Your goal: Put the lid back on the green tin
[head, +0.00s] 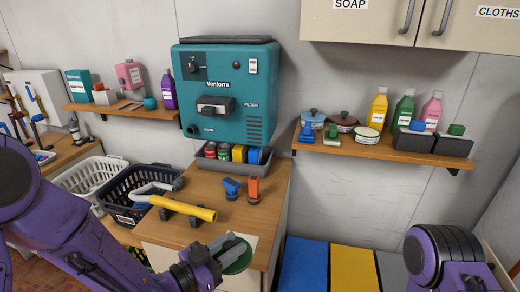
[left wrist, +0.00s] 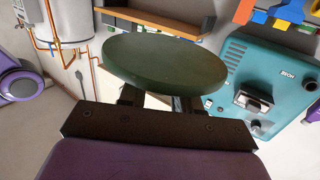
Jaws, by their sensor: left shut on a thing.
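My left gripper (head: 224,252) is shut on a dark green round lid (head: 240,260), held over the front right of the wooden bench. In the left wrist view the lid (left wrist: 165,65) is a broad green disc in front of the fingers (left wrist: 160,103). A pale mat or card shows on the bench around the lid. A short round tin (head: 367,138) with a pale top and a greenish side stands on the right shelf; I cannot tell for sure that it is the green tin. My right arm shows at the lower right, its gripper out of view.
A yellow-handled tool (head: 184,208) lies on a holder on the bench, near a blue item (head: 231,188) and an orange one (head: 253,190). A teal machine (head: 226,90) hangs above a grey tray of small tins. Bottles and pots crowd the right shelf (head: 400,153). Baskets stand left.

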